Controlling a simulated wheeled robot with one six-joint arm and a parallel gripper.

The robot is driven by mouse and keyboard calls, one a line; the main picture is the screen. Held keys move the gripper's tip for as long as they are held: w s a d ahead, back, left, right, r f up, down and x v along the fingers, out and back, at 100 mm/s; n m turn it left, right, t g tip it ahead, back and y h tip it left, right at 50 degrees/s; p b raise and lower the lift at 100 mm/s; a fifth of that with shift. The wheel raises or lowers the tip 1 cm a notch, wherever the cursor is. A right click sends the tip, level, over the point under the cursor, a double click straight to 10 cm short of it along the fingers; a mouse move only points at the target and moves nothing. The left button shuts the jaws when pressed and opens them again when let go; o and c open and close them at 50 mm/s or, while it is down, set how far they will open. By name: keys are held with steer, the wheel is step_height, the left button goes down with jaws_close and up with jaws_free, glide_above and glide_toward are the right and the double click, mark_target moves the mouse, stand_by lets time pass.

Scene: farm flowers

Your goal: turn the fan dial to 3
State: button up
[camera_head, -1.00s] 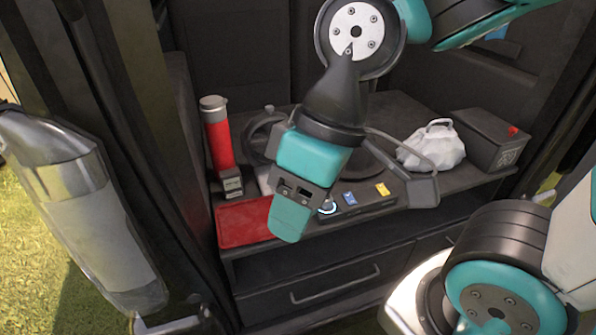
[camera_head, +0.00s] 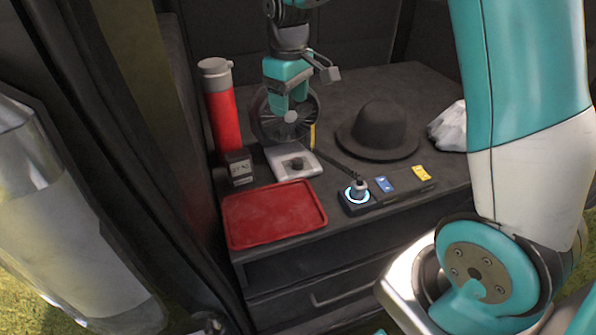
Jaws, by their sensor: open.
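A small desk fan stands at the back left of the shelf, with a dark round cage (camera_head: 262,125) and a pale base (camera_head: 284,174). A dark dial (camera_head: 297,163) sits on top of the base; its setting is too small to read. My gripper (camera_head: 289,108) is in front of the fan cage, above and behind the dial, apart from it. It is open, with nothing seen between its fingers. It hides part of the cage.
A red tray (camera_head: 275,214) lies in front of the fan base. A red flask (camera_head: 222,112) and a small dark gauge box (camera_head: 239,167) stand left. A black panel with a lit ring (camera_head: 357,195), a hat (camera_head: 378,130) and a white bag (camera_head: 449,127) are right.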

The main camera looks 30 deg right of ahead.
mark_target(298, 161)
steer(key=shift+h, duration=0.3)
steer(key=d+f, duration=0.1)
steer(key=f, duration=0.5)
steer(key=w+d+f+b, duration=0.1)
steer(key=f, duration=0.6)
steer(key=w+d+f, duration=0.1)
steer(key=f, duration=0.6)
steer(key=shift+w+d+b, duration=0.25)
steer(key=shift+d+b, duration=0.1)
steer(key=c, duration=0.9)
steer(key=shift+r+m, duration=0.1)
steer(key=shift+m, duration=0.4)
steer(key=m+p, duration=0.1)
steer(key=m, duration=0.1)
steer(key=shift+m+p, duration=0.3)
steer(key=shift+m, duration=0.1)
steer(key=shift+m+g+p, duration=0.3)
steer(key=shift+m+p, duration=0.25)
steer(key=shift+m, duration=1.35)
